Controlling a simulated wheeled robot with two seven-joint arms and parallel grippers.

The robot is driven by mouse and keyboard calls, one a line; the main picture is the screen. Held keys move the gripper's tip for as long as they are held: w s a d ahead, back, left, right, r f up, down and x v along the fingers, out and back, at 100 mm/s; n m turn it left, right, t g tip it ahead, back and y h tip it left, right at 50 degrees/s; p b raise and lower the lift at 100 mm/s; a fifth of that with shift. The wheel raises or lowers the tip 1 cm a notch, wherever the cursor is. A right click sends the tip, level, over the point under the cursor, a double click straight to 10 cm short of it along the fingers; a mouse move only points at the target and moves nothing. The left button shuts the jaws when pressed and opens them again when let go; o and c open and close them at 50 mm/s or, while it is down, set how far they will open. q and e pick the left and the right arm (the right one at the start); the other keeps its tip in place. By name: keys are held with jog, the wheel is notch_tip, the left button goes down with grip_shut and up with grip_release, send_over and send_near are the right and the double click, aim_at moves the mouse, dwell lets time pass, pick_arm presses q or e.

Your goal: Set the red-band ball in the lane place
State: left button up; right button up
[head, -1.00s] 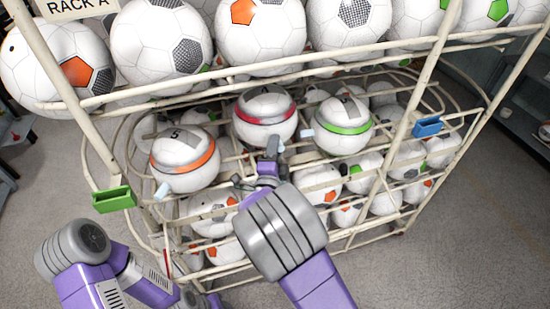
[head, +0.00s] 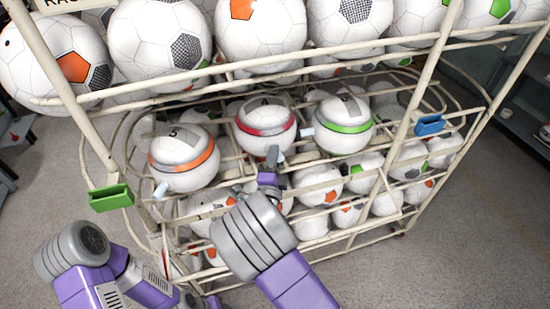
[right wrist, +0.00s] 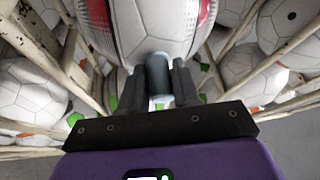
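The red-band ball (head: 265,124) is between the orange-band ball (head: 184,160) and the green-band ball (head: 344,125) at the rack's middle level. My right gripper (head: 269,163) is in front of it, shut on the pale peg that sticks out of its near side. In the right wrist view, the peg (right wrist: 160,102) sits between the dark fingers, with the red-marked ball (right wrist: 150,28) just beyond. Whether the ball rests on the rails below is hidden. Part of my left arm shows at lower left; its gripper is out of view.
The white wire rack (head: 440,40) has several balls above and several below the middle level. A rail crosses above the banded balls. A green clip (head: 111,198) is on the left post and a blue clip (head: 429,125) on the right. Bare floor lies at the right.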

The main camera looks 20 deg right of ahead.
jog(key=o, duration=0.5)
jog(key=shift+c, duration=0.2)
jog(key=shift+r, duration=0.1)
jog(key=shift+r+p, duration=0.2)
jog(key=shift+p, duration=0.2)
jog(key=v, duration=1.2)
jog(key=shift+b, duration=0.45)
jog(key=shift+f, duration=0.1)
